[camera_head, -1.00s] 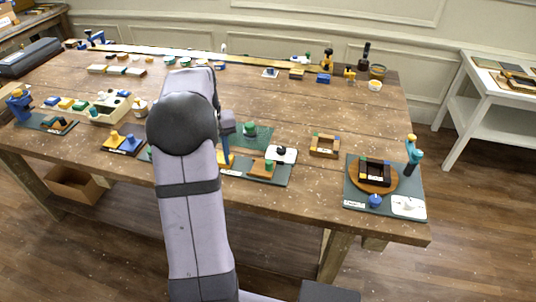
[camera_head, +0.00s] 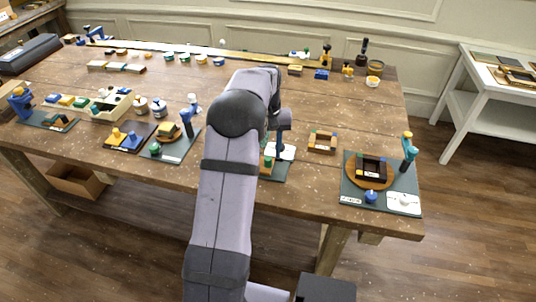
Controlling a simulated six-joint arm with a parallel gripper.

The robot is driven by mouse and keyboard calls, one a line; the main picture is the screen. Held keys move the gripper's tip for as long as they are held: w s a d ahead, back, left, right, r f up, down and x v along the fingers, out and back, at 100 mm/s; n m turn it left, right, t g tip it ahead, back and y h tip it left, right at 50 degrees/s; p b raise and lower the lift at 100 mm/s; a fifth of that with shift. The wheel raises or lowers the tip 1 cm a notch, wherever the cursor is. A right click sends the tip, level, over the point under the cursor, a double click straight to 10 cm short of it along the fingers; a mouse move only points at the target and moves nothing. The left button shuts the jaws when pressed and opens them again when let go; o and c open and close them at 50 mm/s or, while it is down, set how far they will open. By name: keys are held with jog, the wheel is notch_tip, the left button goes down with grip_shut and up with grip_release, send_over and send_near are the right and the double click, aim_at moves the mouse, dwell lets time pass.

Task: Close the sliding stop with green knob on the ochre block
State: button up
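An ochre block (camera_head: 264,169) with a green knob (camera_head: 267,160) on top sits on a dark green board (camera_head: 279,174) near the table's front edge, right of my arm. My arm hides its left part, so I cannot tell how its sliding stop stands. My gripper (camera_head: 281,153) points down just right of and behind the block, over a white plate (camera_head: 289,154) on the same board. The fingers are small and seen edge-on. I cannot tell whether they are open or touch anything.
To the right, a board (camera_head: 382,198) carries a dark frame on a round base, a teal lever (camera_head: 408,155) and a blue knob (camera_head: 371,196). To the left, another board (camera_head: 179,151) carries a blue lever (camera_head: 187,123).

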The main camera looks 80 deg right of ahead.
aim_at(268, 159)
jog(key=shift+f+p, duration=0.5)
jog(key=shift+f, duration=1.2)
jog(key=shift+c, duration=0.3)
grip_shut()
jog(key=w, duration=0.8)
jog(key=shift+w, duration=0.15)
jog(key=shift+r, duration=0.1)
jog(key=shift+o, duration=0.3)
grip_release()
